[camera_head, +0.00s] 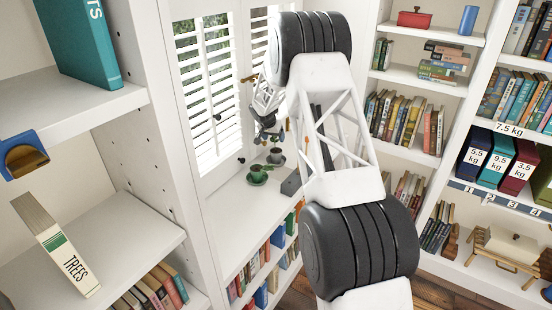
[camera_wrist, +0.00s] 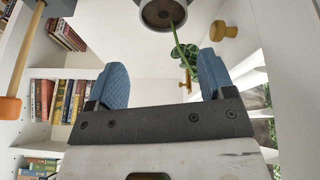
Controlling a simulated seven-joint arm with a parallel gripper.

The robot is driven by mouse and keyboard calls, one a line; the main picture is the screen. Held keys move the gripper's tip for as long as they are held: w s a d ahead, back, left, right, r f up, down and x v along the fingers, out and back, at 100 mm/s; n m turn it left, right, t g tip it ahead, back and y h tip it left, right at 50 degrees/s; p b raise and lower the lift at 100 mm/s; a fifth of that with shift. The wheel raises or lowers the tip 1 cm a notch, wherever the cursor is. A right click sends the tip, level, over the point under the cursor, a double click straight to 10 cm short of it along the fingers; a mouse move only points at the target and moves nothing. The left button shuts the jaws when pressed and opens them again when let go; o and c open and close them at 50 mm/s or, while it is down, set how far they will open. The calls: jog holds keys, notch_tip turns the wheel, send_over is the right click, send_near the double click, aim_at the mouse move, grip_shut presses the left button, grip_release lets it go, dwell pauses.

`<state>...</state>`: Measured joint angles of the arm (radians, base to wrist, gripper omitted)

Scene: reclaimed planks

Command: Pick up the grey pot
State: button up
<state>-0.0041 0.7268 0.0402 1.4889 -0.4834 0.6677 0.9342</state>
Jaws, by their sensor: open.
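The grey pot (camera_wrist: 158,17) is at the top edge of the wrist view, cut off by the frame, with brown soil and a green stem with leaves (camera_wrist: 188,56). In the head view, a small grey pot (camera_head: 275,158) stands on the white window ledge, partly hidden below my gripper (camera_head: 268,135). In the wrist view my gripper (camera_wrist: 164,78) has its two blue fingers wide apart with nothing gripped between them. The pot lies beyond the fingertips, apart from them. The leaves appear close to the right finger; I cannot tell whether they touch.
A green dish (camera_head: 257,174) sits left of the pot and a grey block (camera_head: 291,184) to its right. White shutters (camera_head: 208,95) stand close behind. In the wrist view, a wooden knob (camera_wrist: 224,30) is near the pot and an orange-ended rod (camera_wrist: 9,108) is at left.

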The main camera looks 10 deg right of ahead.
aim_at(277, 150)
jog(key=shift+w+f, duration=0.55)
jog(key=shift+f, duration=0.2)
jog(key=shift+x, duration=1.3)
jog(key=shift+f, duration=0.1)
jog(key=shift+x, duration=2.5)
jog(key=shift+w, duration=0.15)
jog(key=shift+c, duration=0.2)
jog(key=c, duration=0.9)
